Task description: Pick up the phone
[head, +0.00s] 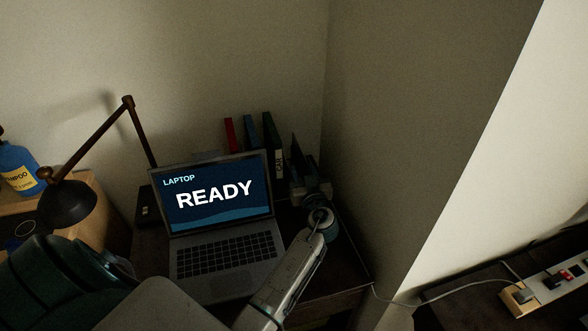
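I cannot make out a phone in the head view; the light is dim and my arm covers part of the desk. My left gripper (305,165) is beyond the right edge of the laptop, at the back right of the desk. Its two dark fingers point up in the picture and look apart, with nothing seen between them. My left wrist and forearm cover the laptop's lower right corner. My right gripper is not in view.
An open laptop (225,250) reading READY sits on the dark desk (340,270). Upright books (250,138) stand behind it. A desk lamp (68,203) and blue bottle (15,165) are left. A power strip (555,285) with a white cable lies right, past a wall corner.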

